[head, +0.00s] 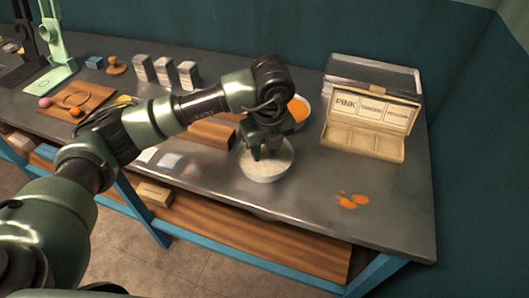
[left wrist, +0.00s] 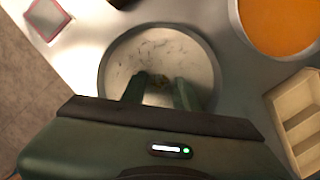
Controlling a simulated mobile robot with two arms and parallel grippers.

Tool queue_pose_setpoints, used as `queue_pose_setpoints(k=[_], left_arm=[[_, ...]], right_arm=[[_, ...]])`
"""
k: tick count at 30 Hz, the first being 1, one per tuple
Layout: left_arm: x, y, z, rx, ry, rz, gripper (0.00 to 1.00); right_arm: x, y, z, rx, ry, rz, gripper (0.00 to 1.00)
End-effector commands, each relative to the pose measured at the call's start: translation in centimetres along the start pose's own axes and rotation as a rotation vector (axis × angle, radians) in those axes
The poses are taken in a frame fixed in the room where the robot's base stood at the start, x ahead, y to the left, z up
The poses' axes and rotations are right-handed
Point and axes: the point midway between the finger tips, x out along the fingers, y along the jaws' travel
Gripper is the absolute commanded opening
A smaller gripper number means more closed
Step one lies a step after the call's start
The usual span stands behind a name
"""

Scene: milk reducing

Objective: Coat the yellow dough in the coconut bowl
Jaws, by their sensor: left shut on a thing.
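The coconut bowl (head: 266,174), round and filled with white flakes, stands on the grey table right of centre. It also fills the upper middle of the left wrist view (left wrist: 150,50). My left gripper (head: 265,152) points down into this bowl. Its two fingers (left wrist: 160,90) are shut on a small dark-yellowish lump, the yellow dough (left wrist: 158,79), low at the flakes. The dough is mostly hidden by the fingers, and I cannot tell how much of it is coated. My right gripper is not in view.
A bowl of orange stuff (head: 299,108) stands just behind the coconut bowl. A compartment box with a "PINK" label (head: 362,138) is at the right. Orange splotches (head: 352,200) lie at the front right. A wooden board (head: 78,97) with balls is at the left.

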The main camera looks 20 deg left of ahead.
Motion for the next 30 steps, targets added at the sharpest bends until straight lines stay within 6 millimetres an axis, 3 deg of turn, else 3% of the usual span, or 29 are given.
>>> queue_pose_setpoints(k=[30], left_arm=[[-6.3, 0.0, 0.9, 0.0, -0.001, -0.002, 0.0]], right_arm=[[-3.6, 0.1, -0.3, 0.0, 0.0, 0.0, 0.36]])
